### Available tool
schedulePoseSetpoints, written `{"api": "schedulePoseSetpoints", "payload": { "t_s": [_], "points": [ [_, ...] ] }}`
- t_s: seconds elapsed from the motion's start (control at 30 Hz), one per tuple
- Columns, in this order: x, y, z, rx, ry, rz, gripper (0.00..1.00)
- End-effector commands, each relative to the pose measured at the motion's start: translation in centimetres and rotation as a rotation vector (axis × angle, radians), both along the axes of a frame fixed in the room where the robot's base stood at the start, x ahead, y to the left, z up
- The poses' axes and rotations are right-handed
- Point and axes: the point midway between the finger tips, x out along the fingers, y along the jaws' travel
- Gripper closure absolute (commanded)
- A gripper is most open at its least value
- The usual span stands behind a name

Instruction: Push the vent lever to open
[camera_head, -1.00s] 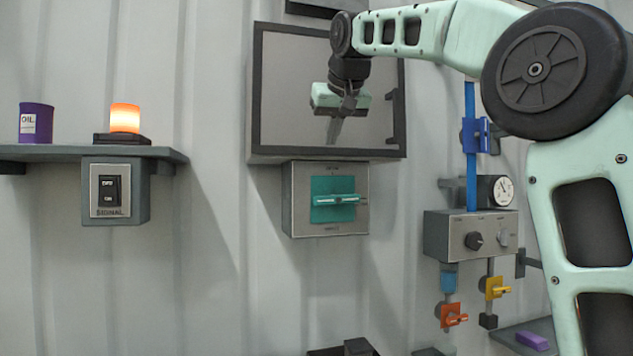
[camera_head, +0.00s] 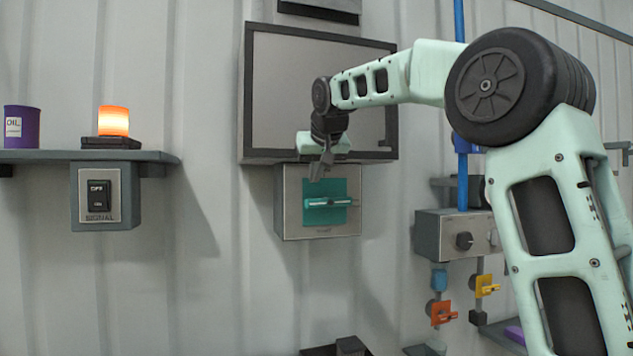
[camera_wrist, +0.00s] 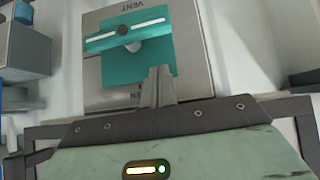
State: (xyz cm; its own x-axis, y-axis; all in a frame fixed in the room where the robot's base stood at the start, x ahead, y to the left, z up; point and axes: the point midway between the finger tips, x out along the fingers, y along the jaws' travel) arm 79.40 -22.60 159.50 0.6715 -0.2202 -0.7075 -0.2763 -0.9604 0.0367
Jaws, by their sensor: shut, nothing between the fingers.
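The vent lever (camera_head: 328,202) is a teal bar with a pale stripe, lying nearly level across a teal plate on a grey box (camera_head: 290,232) on the wall. In the wrist view the lever (camera_wrist: 150,28) crosses a dark round pivot, and the box (camera_wrist: 194,78) bears the word VENT. My gripper (camera_head: 317,178) points down just above the lever, near the upper left of the teal plate. In the wrist view my gripper (camera_wrist: 157,74) has its fingers together and empty, at the plate's edge. I see no clear contact with the lever.
A framed grey panel (camera_head: 300,85) sits directly above the vent box. A shelf (camera_head: 60,157) with an orange lamp (camera_head: 114,121) and a signal switch box (camera_head: 104,205) is at left. A control box (camera_head: 440,236) with valves is at right.

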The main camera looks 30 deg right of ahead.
Motion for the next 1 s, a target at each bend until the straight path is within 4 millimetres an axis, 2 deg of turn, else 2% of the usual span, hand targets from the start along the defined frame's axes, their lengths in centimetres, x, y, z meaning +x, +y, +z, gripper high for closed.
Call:
{"api": "schedulePoseSetpoints", "payload": {
  "t_s": [0.3,1.0],
  "points": [
    [-0.3,0.0,-3.1,-0.001,-0.002,0.001,1.0],
    [0.4,0.2,-3.7,-0.042,0.009,0.002,1.0]
  ]
}}
